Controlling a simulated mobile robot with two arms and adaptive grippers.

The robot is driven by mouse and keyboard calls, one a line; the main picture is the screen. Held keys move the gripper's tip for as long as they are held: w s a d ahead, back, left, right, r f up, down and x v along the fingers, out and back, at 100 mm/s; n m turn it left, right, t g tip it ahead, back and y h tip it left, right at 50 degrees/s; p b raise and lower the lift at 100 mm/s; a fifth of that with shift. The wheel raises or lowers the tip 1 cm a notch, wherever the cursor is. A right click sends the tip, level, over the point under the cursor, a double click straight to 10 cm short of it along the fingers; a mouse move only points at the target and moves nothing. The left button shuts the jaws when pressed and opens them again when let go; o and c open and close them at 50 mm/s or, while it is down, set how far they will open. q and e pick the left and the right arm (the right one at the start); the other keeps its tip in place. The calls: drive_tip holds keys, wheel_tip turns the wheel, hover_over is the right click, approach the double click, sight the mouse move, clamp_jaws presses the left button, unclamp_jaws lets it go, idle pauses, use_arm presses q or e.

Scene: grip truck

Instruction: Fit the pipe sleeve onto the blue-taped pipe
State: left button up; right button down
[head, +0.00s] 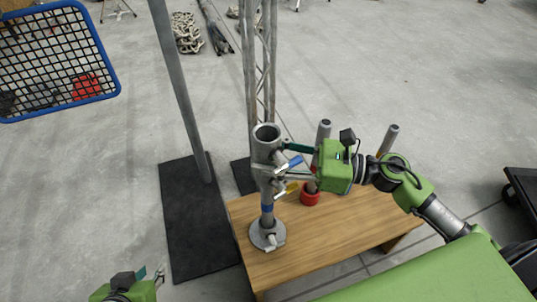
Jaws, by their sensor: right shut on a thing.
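The pipe sleeve (266,148), a grey hollow tube with an open top and side clamps with blue and yellow handles, is upright. My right gripper (284,160) is shut on it from the right. The blue-taped pipe (267,221) stands upright on a round flange (268,236) at the table's left end, its blue band showing below the sleeve. The sleeve is in line above or over this pipe; I cannot tell how far the pipe reaches inside. My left gripper (151,273) is low at the bottom left, away from the table, its fingers apart and empty.
The wooden table (345,225) also holds a pipe with a red base (310,196) and a pipe with orange tape (389,140) behind my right arm. A tall grey post (181,85) on a black mat (195,230) and a truss (262,60) stand close by.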

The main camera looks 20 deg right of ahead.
use_arm(q)
drive_tip(key=shift+w+d+r+t+b, duration=0.15)
drive_tip(key=shift+w+d+r+t, duration=0.15)
drive_tip(key=shift+w+r, duration=0.35)
drive_tip(key=shift+w+d+r+t+b, duration=0.15)
drive_tip(key=shift+w+r+t, duration=0.2)
drive_tip(key=shift+w, duration=0.45)
use_arm(e)
drive_tip(key=shift+f, duration=0.2)
idle(0.9)
drive_tip(key=c, duration=1.2)
unclamp_jaws()
drive_tip(key=shift+f, duration=0.15)
drive_tip(key=shift+s+d, duration=0.25)
drive_tip(key=shift+d, duration=0.2)
drive_tip(key=v, duration=1.1)
use_arm(q)
drive_tip(key=shift+f, duration=0.1)
